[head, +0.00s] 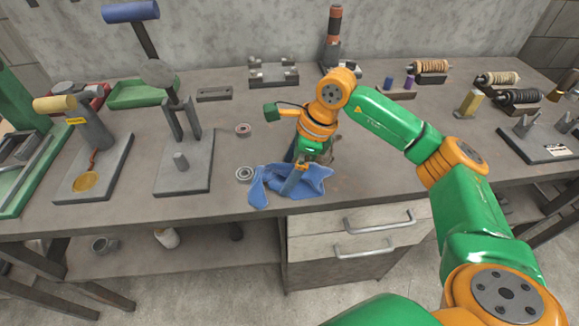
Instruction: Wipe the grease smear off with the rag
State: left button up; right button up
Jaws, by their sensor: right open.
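The blue rag (312,184) lies crumpled at the front edge of the bench, above the drawers. My right gripper (294,180) points down at the rag, its jaws open and its fingertips at the cloth. I cannot tell whether the fingers touch the cloth. The gripper and wrist hide part of the rag and the bench behind it. I cannot make out the grease smear clearly. My left gripper is not in view.
Two bearing rings (244,174) lie left of the rag. A grey press stand (183,180) and a stand with a yellow disc (95,170) are further left. Spools (519,97) stand at right. A green tray (140,92) is at back left. The bench right of the rag (385,170) is clear.

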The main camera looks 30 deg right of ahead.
jog(key=shift+f, duration=0.4)
jog(key=shift+r, duration=0.1)
jog(key=c, duration=0.3)
grip_shut()
